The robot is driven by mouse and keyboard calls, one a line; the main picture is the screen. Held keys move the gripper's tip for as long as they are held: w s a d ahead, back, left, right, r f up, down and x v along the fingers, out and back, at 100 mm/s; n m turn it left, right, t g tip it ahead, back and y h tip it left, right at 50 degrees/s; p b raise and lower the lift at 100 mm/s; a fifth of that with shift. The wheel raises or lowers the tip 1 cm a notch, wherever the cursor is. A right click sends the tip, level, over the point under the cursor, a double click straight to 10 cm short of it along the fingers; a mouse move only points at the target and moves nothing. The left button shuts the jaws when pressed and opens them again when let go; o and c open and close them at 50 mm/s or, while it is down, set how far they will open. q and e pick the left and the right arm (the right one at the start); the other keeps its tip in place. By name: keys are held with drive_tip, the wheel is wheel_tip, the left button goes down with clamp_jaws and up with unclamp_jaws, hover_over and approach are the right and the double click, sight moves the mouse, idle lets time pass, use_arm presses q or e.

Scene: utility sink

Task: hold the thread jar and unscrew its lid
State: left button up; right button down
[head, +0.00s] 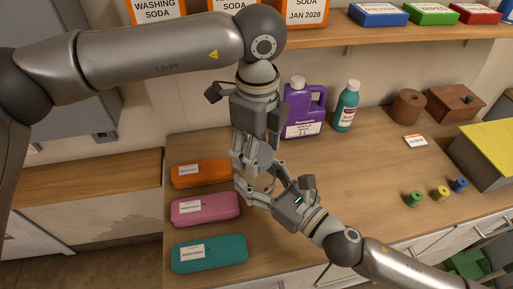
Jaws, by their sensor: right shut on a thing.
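The thread jar (267,185) is small and mostly hidden between my two grippers, above the left part of the wooden worktop. My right gripper (262,190) comes in from the lower right and is shut on the jar's side. A grey round part, which looks like the lid (263,158), shows above it. My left gripper (254,160) points down from above, with its fingers beside this lid. I cannot tell whether the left fingers touch or grip the lid, or whether the lid is still seated on the jar.
Orange (200,172), pink (214,208) and teal (222,251) cases lie at left. A purple jug (303,108) and teal bottle (346,106) stand behind. Green (413,198), yellow (440,193) and blue (459,185) spools stand at right.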

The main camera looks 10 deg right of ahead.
drive_tip(key=shift+r, duration=0.1)
use_arm(q)
drive_tip(key=shift+s+r, duration=0.1)
drive_tip(key=shift+r, duration=1.9)
drive_tip(key=shift+f, duration=0.1)
